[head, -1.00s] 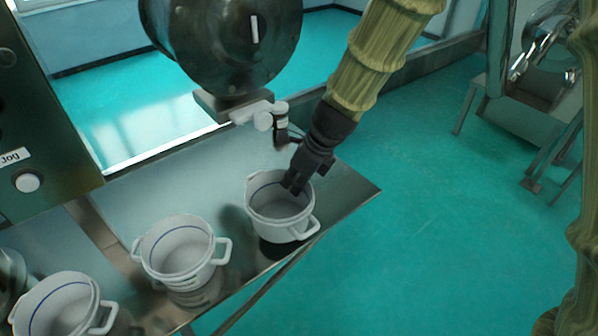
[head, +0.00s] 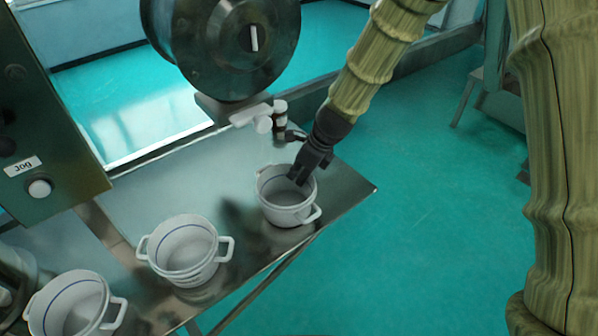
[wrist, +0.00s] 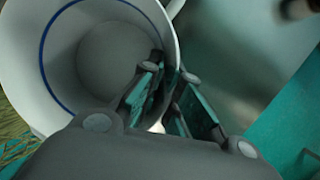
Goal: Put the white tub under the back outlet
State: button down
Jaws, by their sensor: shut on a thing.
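A white tub (head: 287,213) with two side handles and a blue line inside is at the right part of the steel shelf. My gripper (head: 299,176) reaches down to its far right rim and is shut on its wall. In the wrist view the gripper (wrist: 171,72) has one finger inside the tub (wrist: 25,75) and one outside. The tub looks upright and empty, low over or on the shelf; contact is not clear. A pale outlet spout (head: 262,124) under the round machine is behind and left of the tub. Whether it is the back outlet is unclear.
Two similar white tubs stand to the left, one in the middle (head: 186,270) and one at the lower left (head: 75,305). The round dark machine (head: 225,45) hangs over the steel shelf (head: 345,196). A control box with a jog button (head: 40,188) is at left.

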jog(key=shift+s, duration=0.1)
jog(key=c, duration=2.1)
grip_release()
jog(key=shift+f, duration=0.15)
jog(key=o, duration=0.5)
jog(key=shift+c, duration=0.2)
